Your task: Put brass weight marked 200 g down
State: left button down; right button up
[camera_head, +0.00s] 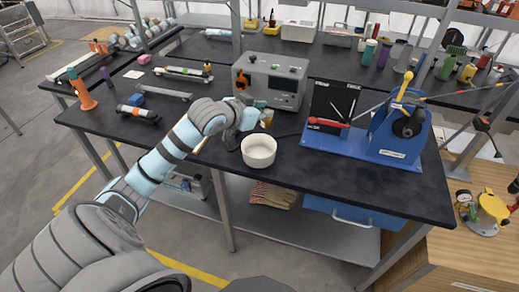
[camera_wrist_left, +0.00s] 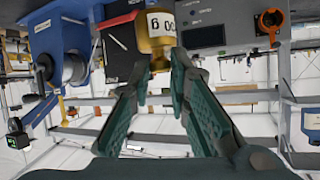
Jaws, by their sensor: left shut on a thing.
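The brass weight (camera_wrist_left: 150,44) is in the left wrist view, with a white label that reads 200 g upside down in that picture. My left gripper (camera_wrist_left: 163,62) is shut on its narrow end, with a green finger on each side. In the head view my left gripper (camera_head: 250,112) is over the dark bench, just behind a white round bowl (camera_head: 258,156). A small yellowish part of the weight (camera_head: 266,117) shows beside the fingers; the rest is hidden. I cannot tell whether the weight touches the bench. My right gripper is not in view.
A grey instrument box (camera_head: 275,82) stands close behind the gripper. A blue machine with a spool (camera_head: 385,148) and a dark panel (camera_head: 334,103) stand to the right. The bench's front right part is clear.

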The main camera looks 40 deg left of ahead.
pick_arm(q)
jog(key=w+a+r+n+y, duration=0.2)
jog(key=a+r, duration=0.1)
jog(key=b, duration=0.3)
send_over(259, 151)
jog(key=s+d, duration=0.2)
jog(key=s, duration=0.2)
notch_tip(259, 151, down, 20)
jog(key=shift+r, duration=0.1)
jog(key=c, duration=1.5)
grip_release()
